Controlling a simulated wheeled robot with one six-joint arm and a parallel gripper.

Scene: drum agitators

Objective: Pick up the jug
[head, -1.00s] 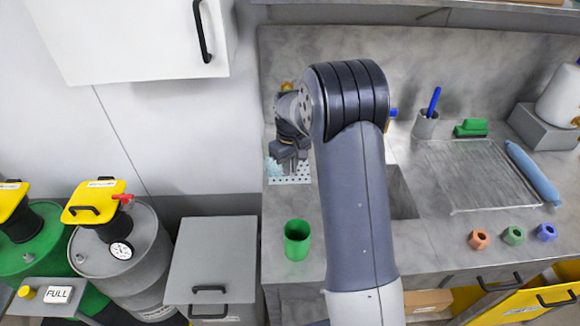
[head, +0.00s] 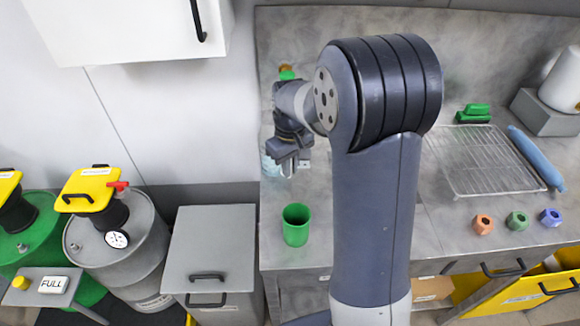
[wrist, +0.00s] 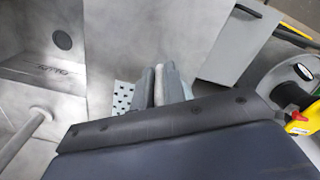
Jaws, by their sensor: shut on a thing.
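My gripper (head: 287,165) is at the left end of the counter, in front of the back wall. It is shut on a pale blue, see-through thing, which I take to be the jug (head: 270,166); only small parts show beside the fingers. In the wrist view my gripper (wrist: 161,82) shows as two close grey fingers, with a bit of the pale jug (wrist: 184,90) beside them. The rest of the jug is hidden. I cannot tell whether it touches the white perforated rack (wrist: 124,96) below.
A green cup (head: 296,226) stands on the counter in front of my gripper. A sink (wrist: 30,110) is beside the rack. A wire rack (head: 480,165), a blue roll (head: 535,158) and several coloured nuts (head: 482,224) are to the right. Drums and a grey bin (head: 210,250) stand left.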

